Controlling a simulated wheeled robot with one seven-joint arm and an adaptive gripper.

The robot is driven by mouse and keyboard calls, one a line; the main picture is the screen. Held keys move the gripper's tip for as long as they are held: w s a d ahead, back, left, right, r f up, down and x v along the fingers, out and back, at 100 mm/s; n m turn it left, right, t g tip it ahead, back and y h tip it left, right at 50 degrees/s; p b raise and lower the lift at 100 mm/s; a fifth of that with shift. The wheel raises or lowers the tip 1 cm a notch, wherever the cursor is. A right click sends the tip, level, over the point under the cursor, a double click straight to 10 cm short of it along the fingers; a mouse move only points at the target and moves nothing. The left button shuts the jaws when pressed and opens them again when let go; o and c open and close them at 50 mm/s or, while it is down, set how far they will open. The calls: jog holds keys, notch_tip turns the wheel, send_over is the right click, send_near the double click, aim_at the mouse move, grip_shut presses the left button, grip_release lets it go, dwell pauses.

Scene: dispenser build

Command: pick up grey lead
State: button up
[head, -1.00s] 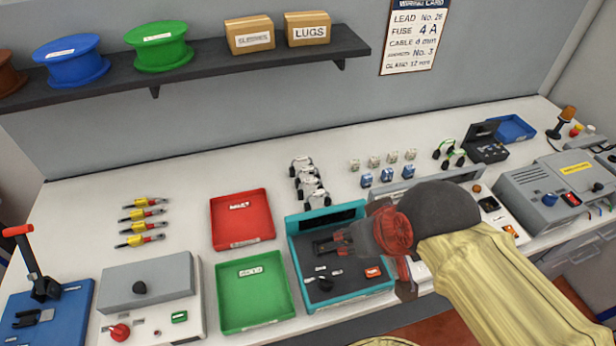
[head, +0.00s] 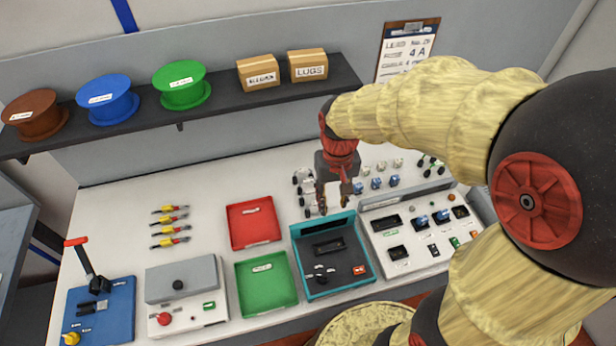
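Several pale grey leads with dark ends (head: 302,180) lie in a column on the white bench, left of and partly behind my gripper. I cannot tell them apart well at this size. My gripper (head: 333,207) points down over the bench beside these leads, above the back edge of the teal tray. Its two fingers are apart, and I see nothing between them. It hides part of the bench and perhaps some of the leads. Whether it touches a lead I cannot tell.
Several yellow-red tools (head: 170,227) lie at left. A shelf (head: 225,107) with spools and boxes hangs behind.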

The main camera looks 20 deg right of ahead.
jog(key=w+f+m+g+p, duration=0.2)
jog(key=w+m+p, duration=0.1)
jog(key=w+p, duration=0.5)
jog(key=m+t+p, duration=0.2)
jog(key=m+p, duration=0.6)
jog(key=m, duration=0.4)
send_over(308, 179)
jog(key=f, duration=1.1)
jog(key=shift+s+a+f, duration=0.1)
jog(key=shift+a+f, duration=0.1)
jog(key=shift+f, duration=0.05)
jog(key=shift+w+m, duration=0.35)
jog(key=shift+m, duration=0.55)
jog(key=shift+s+d+f+p, duration=0.15)
jog(key=shift+f+p, duration=0.55)
jog(key=shift+f, duration=1.25)
jog(key=shift+s+f+p, duration=0.15)
jog(key=shift+f+p, duration=0.5)
jog(key=shift+f, duration=1.3)
jog(key=shift+c, duration=1.1)
grip_shut()
